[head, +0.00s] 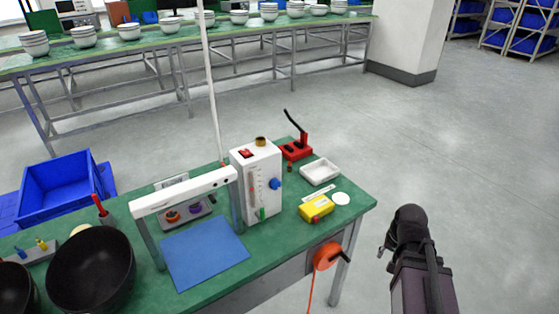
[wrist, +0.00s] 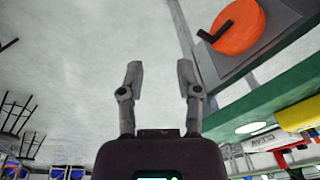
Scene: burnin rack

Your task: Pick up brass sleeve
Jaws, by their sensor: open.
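A short brass-coloured ring (head: 261,141), which looks like the brass sleeve, sits on top of the white box-shaped device (head: 258,182) on the green workbench in the head view. The wrist view does not show it. My gripper (wrist: 160,80) is open and empty in the wrist view, its two fingers apart over bare floor. In the head view my dark arm is off the right end of the bench, well apart from the brass ring, and the fingers cannot be made out there.
On the bench (head: 280,229) are a white tray (head: 320,172), a yellow box (head: 316,208), a red tool with a black lever (head: 296,150), a blue mat (head: 203,252) and a black bowl (head: 92,270). An orange reel (head: 326,256) hangs at its end. The floor to the right is clear.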

